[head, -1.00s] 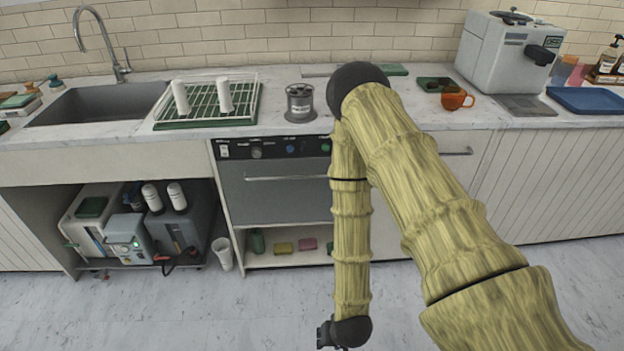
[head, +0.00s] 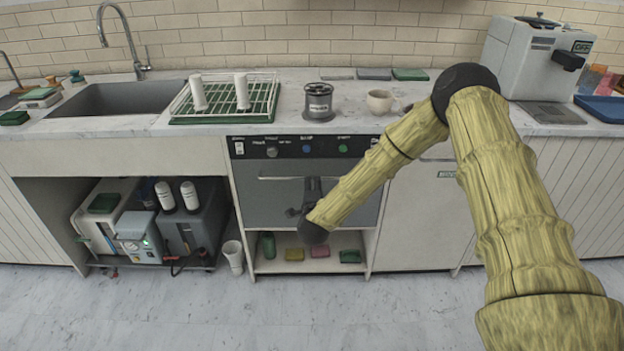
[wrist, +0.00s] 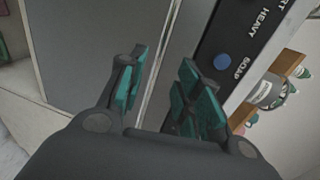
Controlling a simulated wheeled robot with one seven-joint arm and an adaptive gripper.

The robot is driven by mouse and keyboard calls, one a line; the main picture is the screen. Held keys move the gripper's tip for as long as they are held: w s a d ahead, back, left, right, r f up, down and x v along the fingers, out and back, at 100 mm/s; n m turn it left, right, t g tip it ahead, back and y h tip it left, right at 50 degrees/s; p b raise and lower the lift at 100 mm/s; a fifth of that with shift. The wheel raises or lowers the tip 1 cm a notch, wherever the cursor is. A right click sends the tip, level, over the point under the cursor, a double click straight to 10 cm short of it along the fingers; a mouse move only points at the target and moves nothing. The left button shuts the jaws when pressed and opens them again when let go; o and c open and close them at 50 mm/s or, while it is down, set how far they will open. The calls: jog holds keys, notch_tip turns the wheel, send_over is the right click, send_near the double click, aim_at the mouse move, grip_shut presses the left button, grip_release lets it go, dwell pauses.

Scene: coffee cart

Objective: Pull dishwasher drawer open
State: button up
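The dishwasher drawer (head: 270,205) has a plain grey front below a dark control panel, and looks shut. Its thin horizontal handle (head: 275,178) runs along the upper front. My gripper (head: 313,184) is in front of the drawer at about handle height, over the handle's middle to right part. In the wrist view my gripper (wrist: 162,60) has its two teal-padded fingers apart, with a light, slanted bar-like strip (wrist: 168,50) showing between them. I cannot tell whether either finger touches the handle.
An open shelf (head: 330,265) with a green bottle and sponges lies below the drawer. The counter above holds a dish rack (head: 178,108), a grey canister (head: 319,101) and a pale cup (head: 380,101). The floor (head: 290,310) in front is clear.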

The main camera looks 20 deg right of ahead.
aim_at(312, 177)
jog(key=x, duration=0.7)
jog(key=shift+w+f+p, duration=0.15)
jog(key=shift+w+p, duration=0.15)
jog(key=shift+p, duration=0.05)
grip_shut()
